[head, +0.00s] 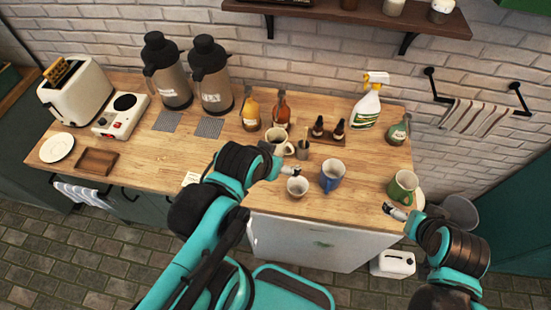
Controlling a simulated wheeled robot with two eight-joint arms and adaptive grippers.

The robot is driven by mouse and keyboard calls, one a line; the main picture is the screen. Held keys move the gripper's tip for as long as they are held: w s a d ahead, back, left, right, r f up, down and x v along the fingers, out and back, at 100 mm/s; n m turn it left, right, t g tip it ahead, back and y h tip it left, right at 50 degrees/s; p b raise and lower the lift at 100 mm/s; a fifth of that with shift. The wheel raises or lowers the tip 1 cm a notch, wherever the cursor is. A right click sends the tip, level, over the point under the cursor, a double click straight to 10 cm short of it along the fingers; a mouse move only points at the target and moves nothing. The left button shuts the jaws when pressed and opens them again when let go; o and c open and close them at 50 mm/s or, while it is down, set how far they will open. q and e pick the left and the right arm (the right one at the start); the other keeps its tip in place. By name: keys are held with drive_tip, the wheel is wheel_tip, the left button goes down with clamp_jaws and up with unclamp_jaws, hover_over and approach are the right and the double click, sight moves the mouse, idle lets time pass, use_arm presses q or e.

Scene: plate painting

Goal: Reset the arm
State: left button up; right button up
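My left arm reaches in from the lower left over the wooden counter (150,150). Its gripper (292,173) is just above and behind a small white cup (298,188), near the counter's front edge. I cannot tell whether it touches the cup or whether its fingers are open. My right arm comes in from the lower right. Its gripper (391,209) is at the counter's front right edge, left of and below a green mug (402,186). It looks apart from the mug, and its fingers are too small to read.
A blue mug (331,177), a cream mug (277,141) and a dark small cup (302,149) stand near my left gripper. Bottles, a spray bottle (368,104) and two dispensers (211,76) stand behind. A toaster (77,90) and a white plate (57,148) are at left.

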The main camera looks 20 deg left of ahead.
wheel_tip(320, 180, down, 13)
drive_tip(key=b, duration=1.2)
drive_tip(key=shift+r+b, duration=0.15)
drive_tip(key=shift+b, duration=0.2)
